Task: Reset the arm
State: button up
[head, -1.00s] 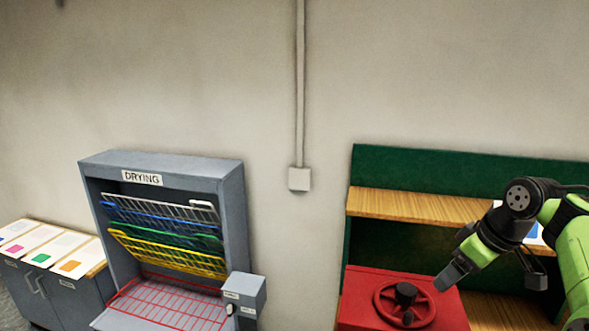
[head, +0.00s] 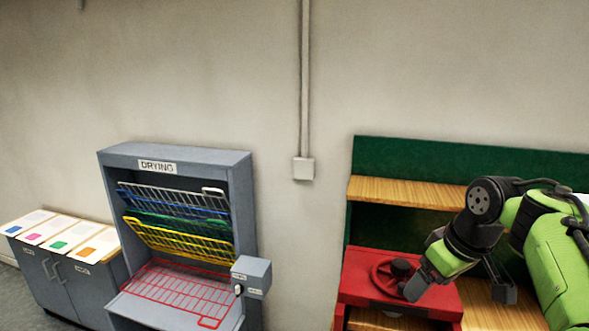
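My gripper (head: 418,284) is at the end of my green and black arm at the right of the head view. One dark fingertip shows clearly, so I cannot tell whether the gripper is open or shut. No held object shows.
A green-backed wooden shelf (head: 405,192) stands behind my arm. A grey drying rack (head: 245,205) with several coloured wire shelves stands left of centre, with a small switch box (head: 252,275) at its side. A cabinet (head: 80,285) with colour cards is at far left.

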jog(key=s+a+f+m+h+b, duration=0.1)
jog(key=s+a+f+m+b, duration=0.2)
jog(key=s+a, duration=0.65)
jog(key=s+f+m+t+b, duration=0.2)
jog(key=s+f+b, duration=0.2)
jog(key=s+f, duration=0.7)
jog(key=s, duration=0.3)
jog(key=shift+f+h, duration=0.15)
jog(key=shift+h, duration=0.15)
